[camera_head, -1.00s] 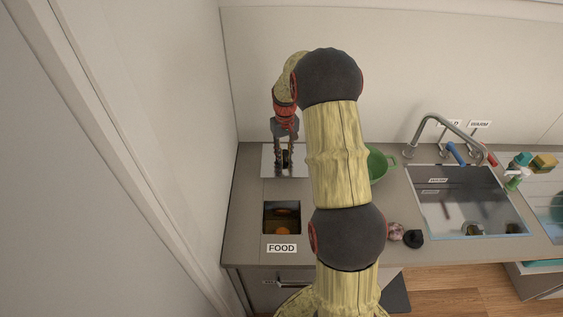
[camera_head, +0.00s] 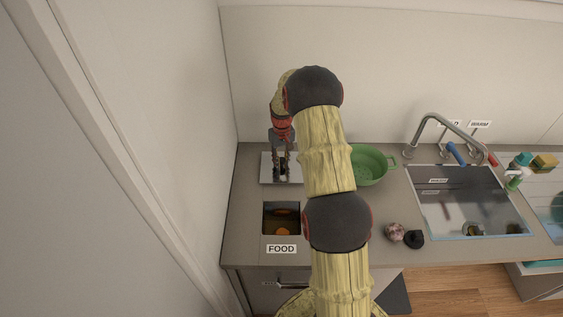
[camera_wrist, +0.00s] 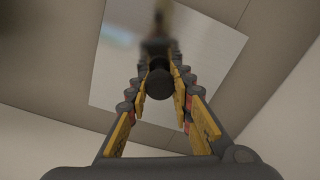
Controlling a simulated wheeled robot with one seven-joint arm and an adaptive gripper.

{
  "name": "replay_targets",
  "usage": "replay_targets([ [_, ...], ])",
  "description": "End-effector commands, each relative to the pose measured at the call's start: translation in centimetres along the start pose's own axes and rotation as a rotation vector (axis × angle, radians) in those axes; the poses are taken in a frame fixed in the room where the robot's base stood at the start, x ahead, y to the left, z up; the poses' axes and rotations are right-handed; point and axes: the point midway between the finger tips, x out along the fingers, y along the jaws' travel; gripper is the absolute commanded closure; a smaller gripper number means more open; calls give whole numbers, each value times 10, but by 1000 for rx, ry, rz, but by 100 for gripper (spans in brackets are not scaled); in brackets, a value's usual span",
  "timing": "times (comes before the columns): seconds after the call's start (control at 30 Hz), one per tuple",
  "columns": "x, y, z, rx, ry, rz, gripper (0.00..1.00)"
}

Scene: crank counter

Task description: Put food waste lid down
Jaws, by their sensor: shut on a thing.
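The food waste lid (camera_head: 267,172) is a flat, shiny square plate on or just above the counter, behind the square food waste opening (camera_head: 281,228) marked FOOD. Orange scraps show inside the opening. My gripper (camera_head: 281,175) points down over the lid and is shut on its dark round knob. In the wrist view the knob (camera_wrist: 159,82) sits between the fingertips (camera_wrist: 159,88), with the mirror-like lid (camera_wrist: 205,60) beyond it. I cannot tell whether the lid touches the counter.
A green colander (camera_head: 371,165) stands to the right of my arm. A pinkish-brown round item (camera_head: 394,232) and a black item (camera_head: 414,239) lie near the front. The sink (camera_head: 465,205) with its tap (camera_head: 425,130) is farther right. A wall (camera_head: 225,110) borders the counter's left.

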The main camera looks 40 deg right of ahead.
Motion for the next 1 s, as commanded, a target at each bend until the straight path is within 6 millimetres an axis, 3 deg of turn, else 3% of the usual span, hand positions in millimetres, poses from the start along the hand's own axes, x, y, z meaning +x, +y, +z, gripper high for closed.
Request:
replay_targets([
  [0.13, 3, 0, 0, 0, 0, 0, 100],
  [0.17, 3, 0, 0, 0, -1, 0, 77],
  [0.47, 3, 0, 0, 0, -1, 0, 60],
  [0.8, 1, 0, 0, 0, -1, 0, 59],
  [1.0, -22, 0, 0, 0, 2, 0, 59],
])
